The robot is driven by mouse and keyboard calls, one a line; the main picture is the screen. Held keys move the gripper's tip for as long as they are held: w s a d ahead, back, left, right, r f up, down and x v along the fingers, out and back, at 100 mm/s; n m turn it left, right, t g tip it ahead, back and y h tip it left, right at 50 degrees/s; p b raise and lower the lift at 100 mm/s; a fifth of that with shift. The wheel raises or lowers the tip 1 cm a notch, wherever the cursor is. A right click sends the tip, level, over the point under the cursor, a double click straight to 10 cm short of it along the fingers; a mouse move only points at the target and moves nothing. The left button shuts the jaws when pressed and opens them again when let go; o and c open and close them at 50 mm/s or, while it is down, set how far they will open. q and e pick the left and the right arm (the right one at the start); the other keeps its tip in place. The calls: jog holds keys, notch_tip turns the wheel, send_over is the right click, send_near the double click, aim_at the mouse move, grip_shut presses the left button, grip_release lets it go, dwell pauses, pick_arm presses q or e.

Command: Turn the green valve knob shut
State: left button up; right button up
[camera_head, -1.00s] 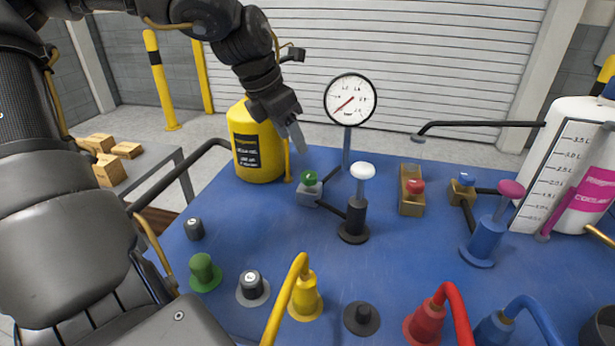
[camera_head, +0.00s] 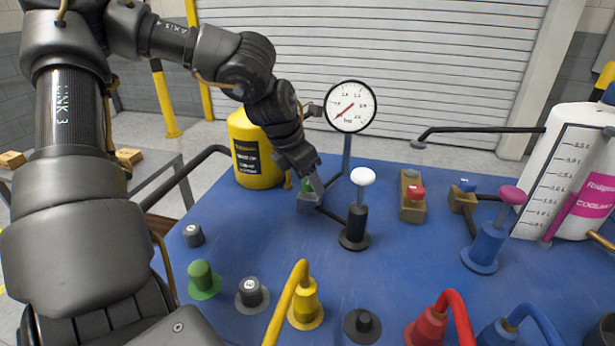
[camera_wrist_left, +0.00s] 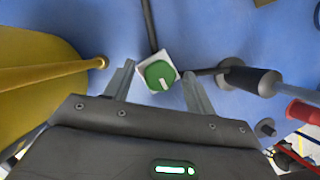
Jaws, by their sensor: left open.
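The green valve knob (camera_wrist_left: 159,75) with a white mark shows in the left wrist view, on a pale square valve body (camera_wrist_left: 144,67). My left gripper (camera_wrist_left: 158,83) is open, with one finger on each side of the knob as seen from the wrist. I cannot tell whether the fingers touch it. In the head view my left gripper (camera_head: 314,186) comes down over the knob (camera_head: 305,186) and hides much of it. My right gripper is not in view.
A yellow canister (camera_head: 252,155) stands left of the valve, and a gauge (camera_head: 350,107) rises behind it. A white-topped black plunger (camera_head: 355,222) is close on the right. Red (camera_head: 414,192) and blue (camera_head: 467,186) valves stand further right.

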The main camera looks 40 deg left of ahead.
pick_arm(q)
jog(key=c, duration=1)
jog(key=shift+o, duration=0.2)
